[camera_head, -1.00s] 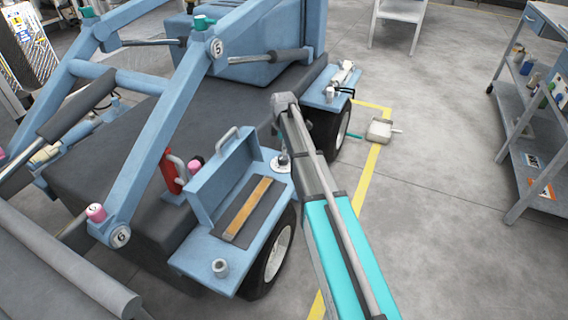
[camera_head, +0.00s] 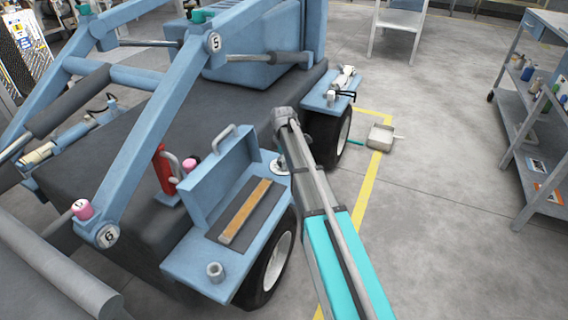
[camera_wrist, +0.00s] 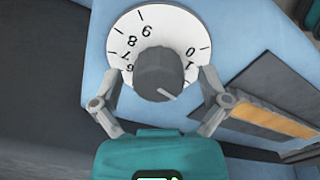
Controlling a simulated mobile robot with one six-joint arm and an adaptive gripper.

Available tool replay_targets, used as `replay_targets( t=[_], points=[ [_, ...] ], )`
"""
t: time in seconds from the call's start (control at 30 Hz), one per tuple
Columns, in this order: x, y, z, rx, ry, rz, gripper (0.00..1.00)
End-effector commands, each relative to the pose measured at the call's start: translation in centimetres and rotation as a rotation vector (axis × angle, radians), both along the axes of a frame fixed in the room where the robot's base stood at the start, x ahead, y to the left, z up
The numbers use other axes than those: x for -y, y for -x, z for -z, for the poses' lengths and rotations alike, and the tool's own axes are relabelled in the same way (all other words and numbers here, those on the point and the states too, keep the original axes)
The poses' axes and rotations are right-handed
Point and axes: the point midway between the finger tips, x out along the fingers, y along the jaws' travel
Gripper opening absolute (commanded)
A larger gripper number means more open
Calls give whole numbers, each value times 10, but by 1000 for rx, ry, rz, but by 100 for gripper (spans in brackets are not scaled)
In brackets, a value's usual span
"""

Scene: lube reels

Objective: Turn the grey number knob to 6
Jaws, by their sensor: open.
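The grey knob (camera_wrist: 158,72) sits at the middle of a white number dial (camera_wrist: 170,22) in the wrist view. Its white pointer line faces down and to the right, away from the readable numerals. The 6, 7, 8 and 9 show on the dial's left and top, 0 and 1 on its right; the lower part is hidden. My gripper (camera_wrist: 163,76) is open, with one finger on each side of the knob. I cannot tell whether the fingers touch it. In the head view the dial (camera_head: 278,168) is mostly hidden behind my arm.
The dial is on the blue ledge of a machine, beside an open blue toolbox (camera_head: 220,180) with an orange-brown strip. A red extinguisher-like cylinder (camera_head: 162,172) stands behind the box. A grey nut (camera_head: 215,271) lies at the ledge's front.

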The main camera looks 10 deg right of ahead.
Motion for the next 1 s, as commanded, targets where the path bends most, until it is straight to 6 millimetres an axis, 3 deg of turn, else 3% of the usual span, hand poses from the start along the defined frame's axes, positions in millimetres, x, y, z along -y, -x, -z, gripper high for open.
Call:
replay_targets(
  t=[0.33, 0.77, 1.0],
  points=[
    [0, 0, 1, 0, 0, 0, 93],
    [0, 1, 1, -1, 0, 0, 13],
    [2, 1, 1, -3, 2, 12, 13]
  ],
)
